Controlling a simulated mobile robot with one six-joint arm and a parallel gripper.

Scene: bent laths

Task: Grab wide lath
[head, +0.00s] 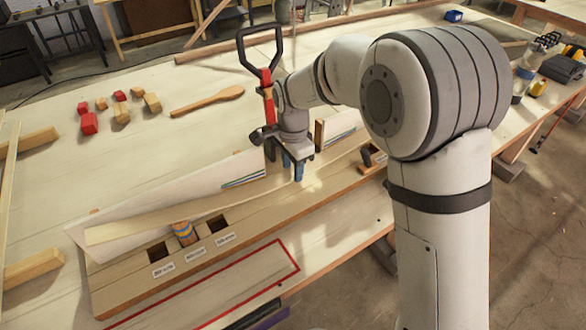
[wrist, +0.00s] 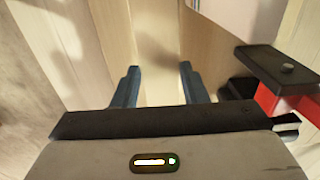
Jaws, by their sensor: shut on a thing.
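The wide lath (head: 200,212) is a long pale strip, slightly bent, lying along the wooden base board (head: 120,295). Its left end is free, and its right part runs under my gripper (head: 293,170). In the wrist view the blue fingers of my gripper (wrist: 158,78) stand on both sides of the pale lath (wrist: 158,45), shut on it across its width. The palm hides the nearer part of the lath. The lath's far end is hard to make out in the head view.
The base board has square holes, labels and a striped peg (head: 185,233). A red outline (head: 240,285) marks the table front.

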